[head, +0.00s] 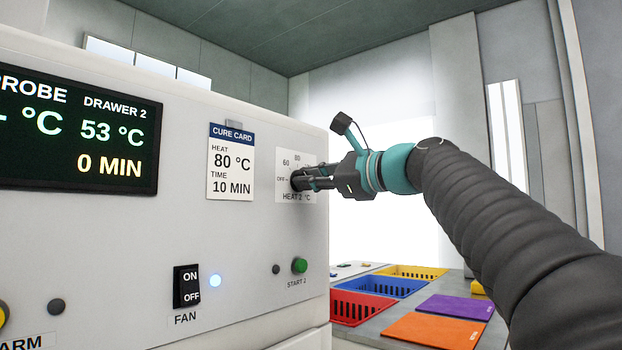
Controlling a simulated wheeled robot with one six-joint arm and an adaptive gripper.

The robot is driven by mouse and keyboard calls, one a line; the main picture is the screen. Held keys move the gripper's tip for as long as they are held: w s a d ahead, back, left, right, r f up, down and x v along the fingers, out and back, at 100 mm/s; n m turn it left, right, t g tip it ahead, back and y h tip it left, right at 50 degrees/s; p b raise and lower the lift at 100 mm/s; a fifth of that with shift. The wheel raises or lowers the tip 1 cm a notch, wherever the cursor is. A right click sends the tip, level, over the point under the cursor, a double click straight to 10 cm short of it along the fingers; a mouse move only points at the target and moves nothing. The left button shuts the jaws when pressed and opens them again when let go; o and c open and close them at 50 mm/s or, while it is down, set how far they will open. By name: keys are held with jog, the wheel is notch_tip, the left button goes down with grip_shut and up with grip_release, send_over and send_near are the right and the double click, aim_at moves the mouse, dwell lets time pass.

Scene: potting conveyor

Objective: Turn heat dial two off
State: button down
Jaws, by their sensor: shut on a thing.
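The heat dial two (296,180) is a dark knob on a white plate marked HEAT 2 °C, near the right edge of the machine's front panel. OFF, 60 and 80 show on its scale; the rest is hidden behind my gripper. My gripper (305,179) reaches in from the right and is shut on the dial. The dial's pointer is hidden, so its setting cannot be told. The display (82,131) reads DRAWER 2, 53 °C and 0 MIN.
A cure card (231,162) reading 80 °C and 10 MIN hangs left of the dial. Below are a FAN switch (187,286), a lit lamp (215,281) and a green START 2 button (299,265). Red (360,306), blue (383,286) and yellow (412,272) crates stand at lower right.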

jog(key=shift+f+n+b, duration=0.15)
jog(key=shift+n+b, duration=0.3)
jog(key=shift+n, duration=1.8)
jog(key=shift+f+n+b, duration=0.1)
jog(key=shift+n+b, duration=0.35)
jog(key=shift+n, duration=1.8)
jog(key=c, duration=1.2)
grip_release()
jog(key=shift+a, duration=0.1)
jog(key=shift+o, duration=0.2)
jog(key=shift+s+r, duration=0.1)
jog(key=v, duration=1.2)
